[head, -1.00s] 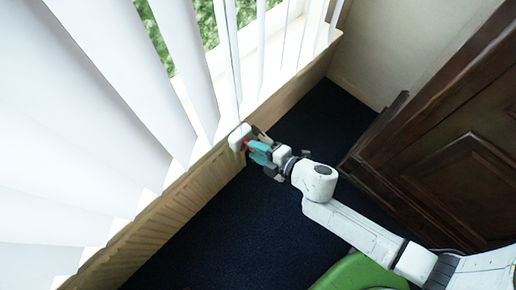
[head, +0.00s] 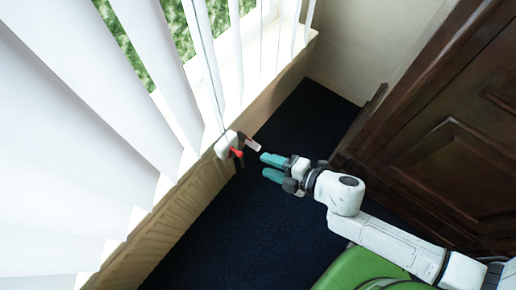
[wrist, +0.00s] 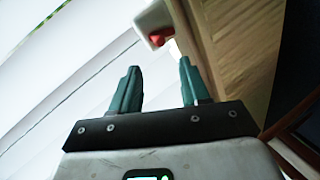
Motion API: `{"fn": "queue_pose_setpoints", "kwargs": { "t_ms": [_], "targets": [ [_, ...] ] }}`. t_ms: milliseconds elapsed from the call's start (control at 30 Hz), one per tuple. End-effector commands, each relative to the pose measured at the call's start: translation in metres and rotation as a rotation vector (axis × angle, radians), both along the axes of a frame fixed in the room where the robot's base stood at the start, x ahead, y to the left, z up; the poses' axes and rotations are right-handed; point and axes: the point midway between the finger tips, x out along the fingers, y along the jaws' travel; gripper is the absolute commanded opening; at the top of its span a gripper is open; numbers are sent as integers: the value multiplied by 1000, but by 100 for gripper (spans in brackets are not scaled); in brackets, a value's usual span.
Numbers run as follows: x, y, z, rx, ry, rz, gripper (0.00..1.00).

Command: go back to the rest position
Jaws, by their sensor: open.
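My gripper (head: 266,165) has two teal fingers, apart and empty, over the dark floor. It is a short way right of a white fitting (head: 226,144) at the window ledge. A red part (head: 237,153) sits at the fitting's lower right side. In the wrist view my gripper (wrist: 160,68) has clear space between its fingers. The white fitting (wrist: 153,16) shows beyond them at the top, with its red part (wrist: 162,40), and touches neither finger. My arm reaches in from the lower right.
White vertical blinds (head: 70,130) hang along the left, with a thin cord running down to the fitting. A wooden ledge front (head: 190,205) runs below them. A dark panelled wooden door (head: 450,130) stands at right. Dark blue carpet (head: 215,245) lies clear between.

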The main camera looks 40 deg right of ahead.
Motion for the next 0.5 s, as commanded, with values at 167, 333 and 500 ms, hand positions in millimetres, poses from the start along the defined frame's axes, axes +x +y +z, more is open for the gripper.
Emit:
{"fn": "queue_pose_setpoints", "kwargs": {
  "t_ms": [167, 333, 500],
  "targets": [
    [-13, -4, 5, 0, 0, 0, 46],
    [-15, -4, 6, 0, 0, 1, 46],
    [-15, -4, 6, 0, 0, 1, 46]
  ]
}}
